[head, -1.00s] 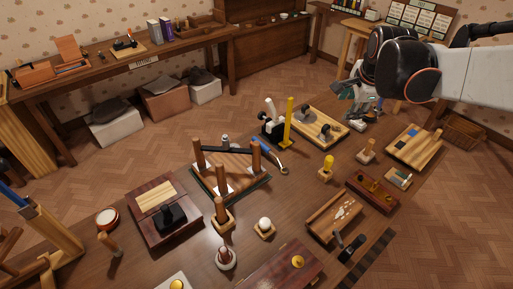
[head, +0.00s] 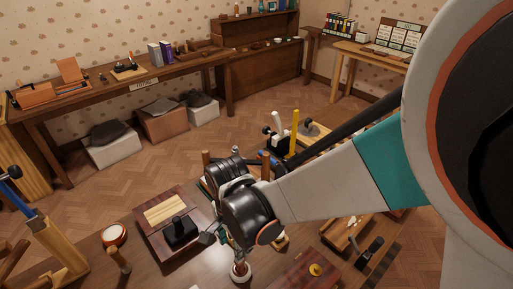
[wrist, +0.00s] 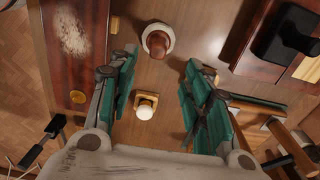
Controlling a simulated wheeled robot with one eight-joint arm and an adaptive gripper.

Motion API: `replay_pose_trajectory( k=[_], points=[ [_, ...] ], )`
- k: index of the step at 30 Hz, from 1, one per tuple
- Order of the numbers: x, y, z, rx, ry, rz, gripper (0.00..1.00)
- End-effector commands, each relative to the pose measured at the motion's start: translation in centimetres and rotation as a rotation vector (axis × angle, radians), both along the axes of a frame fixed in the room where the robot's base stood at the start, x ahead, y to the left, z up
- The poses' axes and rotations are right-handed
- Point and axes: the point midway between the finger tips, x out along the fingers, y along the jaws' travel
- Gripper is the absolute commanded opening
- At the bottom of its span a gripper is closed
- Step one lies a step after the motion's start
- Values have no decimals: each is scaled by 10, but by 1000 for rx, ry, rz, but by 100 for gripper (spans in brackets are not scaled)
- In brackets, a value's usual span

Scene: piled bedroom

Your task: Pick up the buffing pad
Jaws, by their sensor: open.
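I cannot tell for certain which item is the buffing pad. A likely one is the brown wooden knob on a round whitish base (wrist: 157,40), standing upright on the table just ahead of my fingertips; it also shows below my gripper in the head view (head: 241,271). A white knob on a small square wooden block (wrist: 146,106) appears between my fingers in the wrist view; my arm mostly hides it in the head view. My gripper (wrist: 162,64) is open and empty, pointing down above the table, its green-padded fingers either side of these items.
A dark box with a black block (head: 180,230) stands left of my gripper. A reddish-brown box with a yellow knob (head: 315,270) lies to the right. A round red-rimmed white item (head: 115,235) is further left. Wooden posts stand close behind my gripper.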

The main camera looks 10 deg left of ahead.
Motion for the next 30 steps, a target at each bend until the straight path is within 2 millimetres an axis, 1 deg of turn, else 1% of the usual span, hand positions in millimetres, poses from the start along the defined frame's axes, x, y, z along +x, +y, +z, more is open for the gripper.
replay_pose_trajectory(
  k=[1,12,15,20,22,27,30],
  points=[
    [0,0,-9,1,-1,0,45],
    [3,0,-69,2,-1,-3,45],
    [3,0,-78,2,-2,-3,45],
    [3,-1,-83,2,-2,-4,45],
    [3,-2,-90,2,-2,-4,45],
    [2,-7,-115,2,-2,-4,45],
    [2,-6,-127,2,-2,-4,45]
  ],
)
